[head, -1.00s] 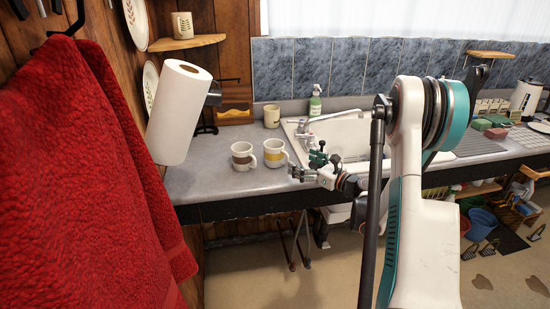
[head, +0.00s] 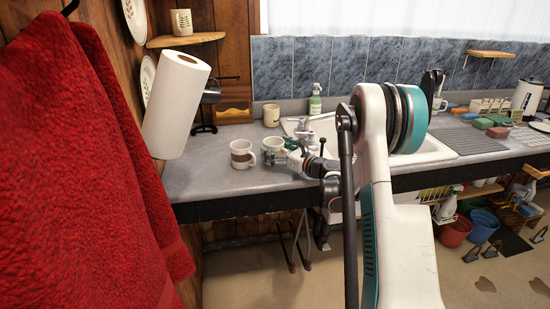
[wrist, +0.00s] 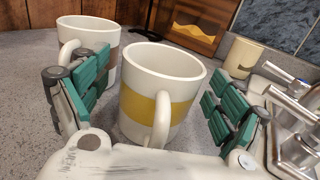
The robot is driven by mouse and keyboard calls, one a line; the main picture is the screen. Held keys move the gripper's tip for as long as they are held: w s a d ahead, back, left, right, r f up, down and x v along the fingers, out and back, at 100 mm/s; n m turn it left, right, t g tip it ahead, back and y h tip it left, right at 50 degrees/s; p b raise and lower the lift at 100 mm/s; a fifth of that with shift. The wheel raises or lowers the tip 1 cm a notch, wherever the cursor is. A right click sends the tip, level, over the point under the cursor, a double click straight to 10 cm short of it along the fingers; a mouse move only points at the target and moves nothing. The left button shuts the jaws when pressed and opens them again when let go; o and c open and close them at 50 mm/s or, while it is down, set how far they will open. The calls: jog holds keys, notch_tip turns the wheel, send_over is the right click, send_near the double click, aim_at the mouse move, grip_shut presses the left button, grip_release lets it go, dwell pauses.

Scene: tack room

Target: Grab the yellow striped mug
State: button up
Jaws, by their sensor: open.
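The yellow striped mug (wrist: 150,106) is white with a yellow band and stands upright on the grey counter. In the wrist view it is between my gripper's two green-padded fingers (wrist: 155,100), with its handle toward the camera. My gripper is open and I see gaps on both sides of the mug. In the head view my gripper (head: 285,153) partly covers the yellow striped mug (head: 270,146). A white mug with a brown band (head: 241,154) stands just left of it; this mug (wrist: 84,32) is behind the left finger in the wrist view.
A paper towel roll (head: 177,105) and red towels (head: 90,150) hang at left. Counter is bare in front of the brown-banded mug.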

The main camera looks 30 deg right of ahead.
jog(key=shift+w, duration=0.25)
jog(key=c, duration=1.4)
jog(key=shift+r, duration=0.1)
